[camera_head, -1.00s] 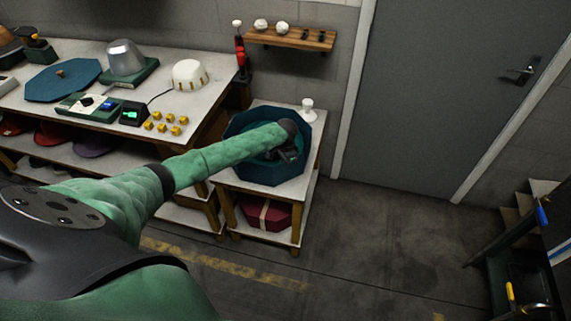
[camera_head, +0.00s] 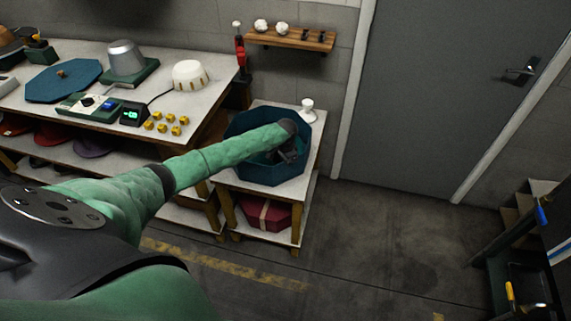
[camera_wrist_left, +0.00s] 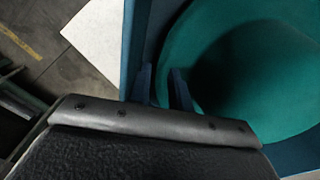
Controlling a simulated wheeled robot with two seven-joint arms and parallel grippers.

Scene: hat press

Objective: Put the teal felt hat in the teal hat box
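The teal hat box (camera_head: 265,176) is an open octagonal box on the low side table, and its wall shows in the left wrist view (camera_wrist_left: 166,18). The teal felt hat (camera_wrist_left: 212,30) lies inside the box, with its round edge close to the wall. In the head view my forearm and the box wall hide most of the hat. My left gripper (camera_head: 288,153) is down inside the box. In the left wrist view its two fingers (camera_wrist_left: 162,88) are apart, over the hat's edge beside the wall, with nothing clearly held between them. My right gripper is not in view.
An octagonal blue lid (camera_head: 62,80) lies on the workbench, near a metal hat block (camera_head: 125,57) and a white domed item (camera_head: 190,74). A white stand (camera_head: 307,110) is close behind the box. A dark red box (camera_head: 264,213) sits on the shelf below.

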